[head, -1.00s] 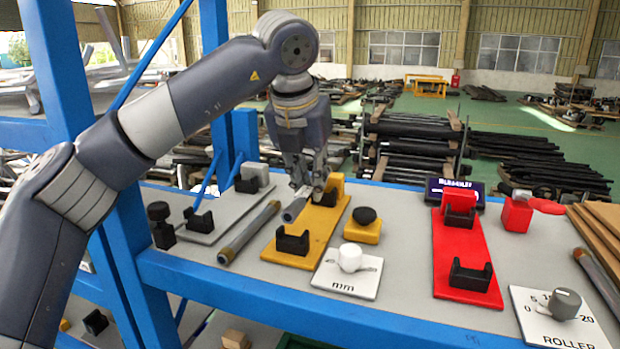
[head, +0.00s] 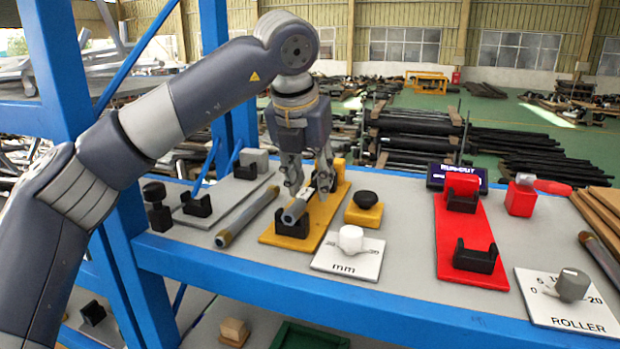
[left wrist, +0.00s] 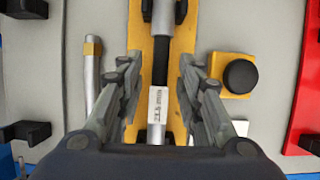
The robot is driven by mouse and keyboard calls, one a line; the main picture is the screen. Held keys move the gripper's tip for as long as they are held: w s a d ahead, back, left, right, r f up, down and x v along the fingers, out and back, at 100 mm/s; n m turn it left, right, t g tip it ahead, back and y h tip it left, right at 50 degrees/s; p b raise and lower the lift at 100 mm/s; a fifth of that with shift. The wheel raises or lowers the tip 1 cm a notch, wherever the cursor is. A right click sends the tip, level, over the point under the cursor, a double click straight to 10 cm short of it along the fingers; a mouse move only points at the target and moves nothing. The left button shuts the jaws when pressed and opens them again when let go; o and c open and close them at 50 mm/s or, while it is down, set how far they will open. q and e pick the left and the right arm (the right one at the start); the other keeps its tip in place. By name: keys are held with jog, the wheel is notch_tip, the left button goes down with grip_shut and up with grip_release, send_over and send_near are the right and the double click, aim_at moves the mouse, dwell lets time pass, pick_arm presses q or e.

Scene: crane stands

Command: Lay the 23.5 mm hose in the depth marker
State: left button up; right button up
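The hose (head: 296,209) lies lengthwise along the yellow stand (head: 277,238), over its black cradles. In the left wrist view the hose (left wrist: 161,62) has silver ends, a black middle and a white label (left wrist: 157,100) that seems to read 23.5 mm. I take the yellow stand to be the depth marker; no name shows on it. My left gripper (head: 309,176) is open above the hose. In the left wrist view its fingers (left wrist: 158,90) stand apart on both sides of the hose, not touching it. My right gripper is in neither view.
A second hose (head: 248,217) lies left of the yellow stand, near a grey stand (head: 229,197). A white mm dial (head: 347,262), a black knob on a yellow block (head: 364,213) and a red stand (head: 485,225) are to the right. The blue shelf edge (head: 330,292) is in front.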

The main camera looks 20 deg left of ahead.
pick_arm(q)
jog(key=v, duration=1.2)
jog(key=shift+s, duration=0.1)
